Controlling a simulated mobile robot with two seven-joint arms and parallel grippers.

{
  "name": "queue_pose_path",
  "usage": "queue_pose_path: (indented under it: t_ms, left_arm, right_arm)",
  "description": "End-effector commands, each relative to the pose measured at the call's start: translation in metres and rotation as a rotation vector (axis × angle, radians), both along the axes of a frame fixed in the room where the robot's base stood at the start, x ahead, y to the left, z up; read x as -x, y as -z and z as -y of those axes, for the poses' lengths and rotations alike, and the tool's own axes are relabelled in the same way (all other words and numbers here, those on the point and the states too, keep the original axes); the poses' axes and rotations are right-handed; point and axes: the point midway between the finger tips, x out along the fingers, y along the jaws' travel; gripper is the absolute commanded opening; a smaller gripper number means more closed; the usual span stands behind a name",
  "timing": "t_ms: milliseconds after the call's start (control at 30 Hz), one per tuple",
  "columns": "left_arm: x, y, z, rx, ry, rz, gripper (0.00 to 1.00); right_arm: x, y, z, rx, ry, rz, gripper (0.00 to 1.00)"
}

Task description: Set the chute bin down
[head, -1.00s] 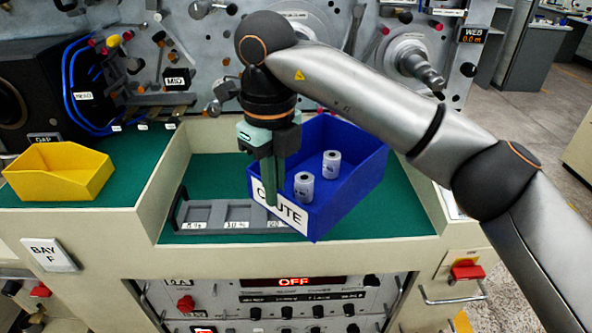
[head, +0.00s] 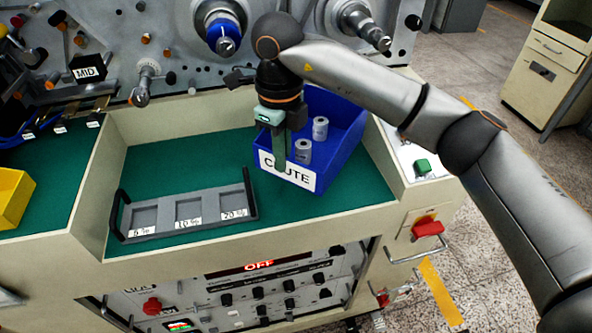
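The blue chute bin (head: 341,148), with a white CHUTE label (head: 290,173), is at the right end of the green recessed worktop (head: 180,165). It looks roughly level and holds two small white-grey spools, a front one (head: 303,151) and a back one (head: 320,128). My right gripper (head: 281,160) points down at the bin's left front corner, shut on its wall, with one finger showing outside over the label. I cannot tell whether the bin's underside touches the green surface. My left gripper is out of view.
A grey three-slot tray (head: 188,211) marked 5 %, 10 % and 20 % lies left of the bin, with clear green surface between. A yellow bin (head: 12,196) stands at the far left. The cream side wall (head: 385,170) is close right of the bin.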

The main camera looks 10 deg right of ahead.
Motion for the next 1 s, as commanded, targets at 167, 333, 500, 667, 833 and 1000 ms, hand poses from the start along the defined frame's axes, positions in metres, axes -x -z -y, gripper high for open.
queue_pose_path:
  t_ms: [167,333,500,667,833,1000]
  left_arm:
    - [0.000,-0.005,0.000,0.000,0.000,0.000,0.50]
    - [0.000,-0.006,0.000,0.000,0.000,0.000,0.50]
    - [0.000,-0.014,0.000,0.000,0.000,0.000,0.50]
    - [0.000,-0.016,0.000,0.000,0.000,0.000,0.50]
    - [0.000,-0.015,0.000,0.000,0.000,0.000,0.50]
    - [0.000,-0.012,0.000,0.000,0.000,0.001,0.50]
  right_arm:
    - [-0.007,0.023,0.019,0.001,0.002,0.001,0.00]
    - [-0.010,0.033,0.027,0.000,0.001,0.001,0.00]
    - [-0.010,0.056,0.031,0.001,-0.001,-0.002,0.00]
    - [-0.011,0.068,0.030,0.001,0.000,0.002,0.00]
    - [-0.011,0.068,0.030,0.001,0.000,0.002,0.00]
    - [-0.011,0.072,0.030,0.001,0.000,0.001,0.05]
